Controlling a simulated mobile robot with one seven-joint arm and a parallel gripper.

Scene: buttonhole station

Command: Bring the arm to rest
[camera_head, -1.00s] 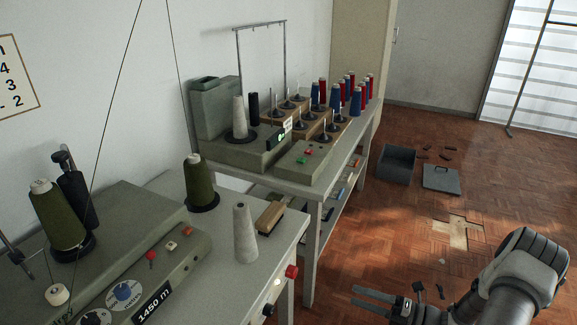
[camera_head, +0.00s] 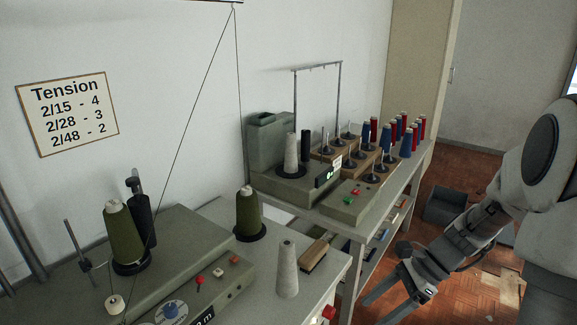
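My gripper (camera_head: 374,308) is at the lower right in the head view, over the floor just right of the near bench. Its fingers point down and left, with a gap between them and nothing visible in it. The fingertips run close to the lower picture edge. My arm (camera_head: 470,235) bends down to it from the right edge.
The near bench (camera_head: 329,268) holds green cones (camera_head: 249,215), a grey cone (camera_head: 288,270) and a brush (camera_head: 313,254). A second bench (camera_head: 398,198) behind carries a winder and red and blue cones. A dark crate (camera_head: 444,205) stands on the floor, partly behind my arm.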

